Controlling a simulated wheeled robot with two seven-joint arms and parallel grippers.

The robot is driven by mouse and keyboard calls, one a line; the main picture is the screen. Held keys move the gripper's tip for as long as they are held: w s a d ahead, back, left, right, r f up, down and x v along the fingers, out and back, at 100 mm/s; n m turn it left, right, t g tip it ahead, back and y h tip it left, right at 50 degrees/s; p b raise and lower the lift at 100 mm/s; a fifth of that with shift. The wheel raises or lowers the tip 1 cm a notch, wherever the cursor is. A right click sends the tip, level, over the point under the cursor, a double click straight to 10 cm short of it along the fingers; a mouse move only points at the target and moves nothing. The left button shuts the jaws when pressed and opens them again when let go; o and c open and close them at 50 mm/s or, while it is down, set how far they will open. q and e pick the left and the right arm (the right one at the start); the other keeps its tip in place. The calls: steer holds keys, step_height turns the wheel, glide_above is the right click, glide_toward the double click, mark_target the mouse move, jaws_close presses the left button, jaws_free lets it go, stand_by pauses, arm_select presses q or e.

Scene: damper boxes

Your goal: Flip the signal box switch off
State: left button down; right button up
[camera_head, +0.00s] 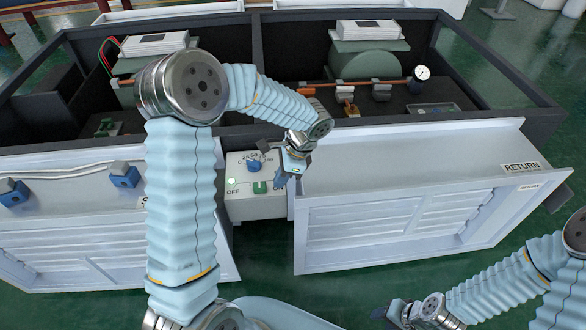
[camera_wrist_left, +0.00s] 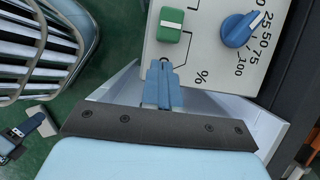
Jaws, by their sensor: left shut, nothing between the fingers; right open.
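The signal box (camera_head: 240,208) is a light box between the two white damper panels. Its green rocker switch (camera_head: 260,187) sits between the OFF and ON marks; it also shows in the left wrist view (camera_wrist_left: 171,25). I cannot tell which way it is tilted. A small pale green lamp (camera_head: 231,181) glows near OFF. My left gripper (camera_head: 279,181) is shut and empty at the ON side of the switch. In the left wrist view its closed fingertips (camera_wrist_left: 163,66) point at the switch with a small visible gap. My right gripper (camera_head: 388,313) is open, low and away from the box.
A blue dial knob (camera_head: 254,165) with a percent scale sits on the box behind the switch; it also shows in the left wrist view (camera_wrist_left: 240,30). The white RETURN panel (camera_head: 420,175) stands close on the right. Blue valve handles (camera_head: 124,177) are on the left panel.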

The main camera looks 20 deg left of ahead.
arm_select(q)
steer(key=shift+s+a, duration=0.45)
steer(key=shift+a, duration=0.3)
